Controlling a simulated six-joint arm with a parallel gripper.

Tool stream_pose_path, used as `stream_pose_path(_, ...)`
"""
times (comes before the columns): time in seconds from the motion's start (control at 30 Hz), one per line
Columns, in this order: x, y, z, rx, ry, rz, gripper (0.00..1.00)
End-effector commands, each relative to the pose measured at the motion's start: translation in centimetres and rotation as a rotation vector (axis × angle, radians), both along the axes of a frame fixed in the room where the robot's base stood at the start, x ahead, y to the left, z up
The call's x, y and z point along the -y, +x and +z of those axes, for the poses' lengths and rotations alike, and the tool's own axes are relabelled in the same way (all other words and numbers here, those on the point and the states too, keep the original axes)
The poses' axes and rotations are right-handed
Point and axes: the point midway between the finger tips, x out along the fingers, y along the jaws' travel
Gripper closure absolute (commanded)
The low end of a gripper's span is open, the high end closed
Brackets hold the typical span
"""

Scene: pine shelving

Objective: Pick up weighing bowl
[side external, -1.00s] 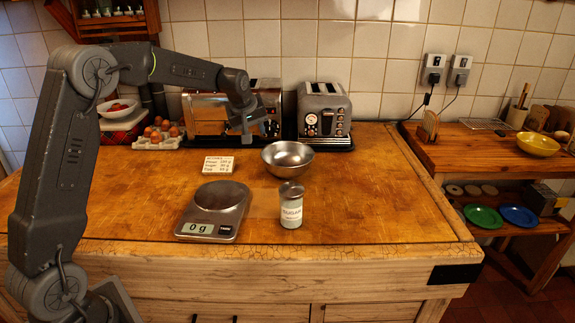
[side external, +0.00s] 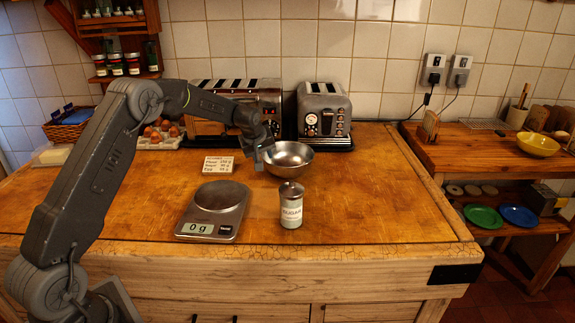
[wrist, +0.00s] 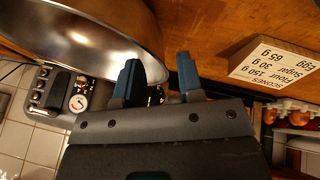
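My gripper (side external: 263,158) is low at the bowl's left rim in the side view. In the wrist view the bowl (wrist: 85,40) fills the upper left. My gripper's two blue fingertips (wrist: 158,62) are apart there, with the left finger overlapping the bowl's edge. I cannot tell whether the fingers touch the bowl or straddle its wall.
The recipe card (side external: 218,166) is left of the bowl. Toasters (side external: 325,117) line the back wall. The worktop right of the bowl is clear.

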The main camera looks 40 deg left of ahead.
Motion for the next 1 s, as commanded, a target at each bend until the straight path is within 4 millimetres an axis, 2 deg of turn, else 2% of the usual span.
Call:
stream_pose_path(0.17,-0.32,0.73,-1.51,0.001,0.0,0.0,0.65)
stream_pose_path(0.4,-0.33,0.78,-1.59,0.001,0.0,0.0,0.65)
stream_pose_path(0.77,-0.31,0.77,-1.55,0.001,0.0,0.0,1.0)
stream_pose_path(1.0,-0.32,0.75,-1.58,0.001,0.0,0.0,1.0)
